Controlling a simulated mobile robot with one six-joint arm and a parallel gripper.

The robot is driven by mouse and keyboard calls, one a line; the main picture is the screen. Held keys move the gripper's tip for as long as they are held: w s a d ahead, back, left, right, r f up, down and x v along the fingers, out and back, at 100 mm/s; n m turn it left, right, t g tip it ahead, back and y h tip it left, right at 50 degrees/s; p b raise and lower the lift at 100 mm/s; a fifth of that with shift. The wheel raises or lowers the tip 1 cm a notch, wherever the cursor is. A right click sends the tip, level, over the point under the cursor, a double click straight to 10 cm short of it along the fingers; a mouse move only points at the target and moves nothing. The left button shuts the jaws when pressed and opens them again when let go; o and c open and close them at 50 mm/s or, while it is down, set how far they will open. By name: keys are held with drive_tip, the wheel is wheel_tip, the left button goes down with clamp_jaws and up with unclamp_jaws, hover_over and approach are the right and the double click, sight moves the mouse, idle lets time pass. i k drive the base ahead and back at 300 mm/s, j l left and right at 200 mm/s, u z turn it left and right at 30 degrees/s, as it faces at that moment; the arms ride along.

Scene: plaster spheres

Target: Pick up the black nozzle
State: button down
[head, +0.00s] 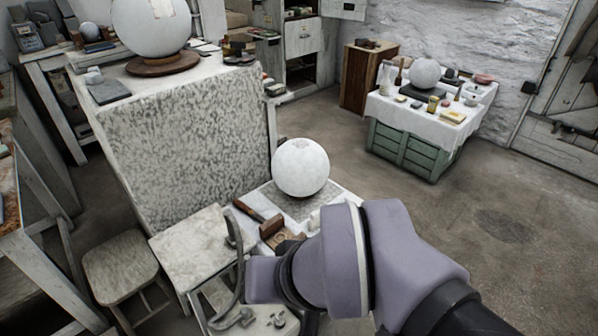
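I cannot make out a black nozzle in the head view; it may be hidden behind my arm or too small to tell. My purple-grey arm reaches in from the lower right over a low work table (188,246). Its end covers part of that table, and my gripper's fingers do not show. A white plaster sphere (301,167) sits on the table's far part. A wooden-handled tool and a brown block (271,227) lie in front of the sphere.
A tall speckled block (185,145) stands behind the low table, with a larger sphere (152,22) on a wooden disc on top. A stool (127,266) stands at left. A cloth-covered green crate table (412,150) holds several items at back right. Floor at right is clear.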

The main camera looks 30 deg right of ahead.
sight(230, 238)
drive_tip(key=i+l+u, duration=0.3)
drive_tip(key=u, duration=0.15)
drive_tip(key=i+l+u, duration=0.25)
drive_tip(key=l+u, duration=0.15)
drive_tip(key=l, duration=0.2)
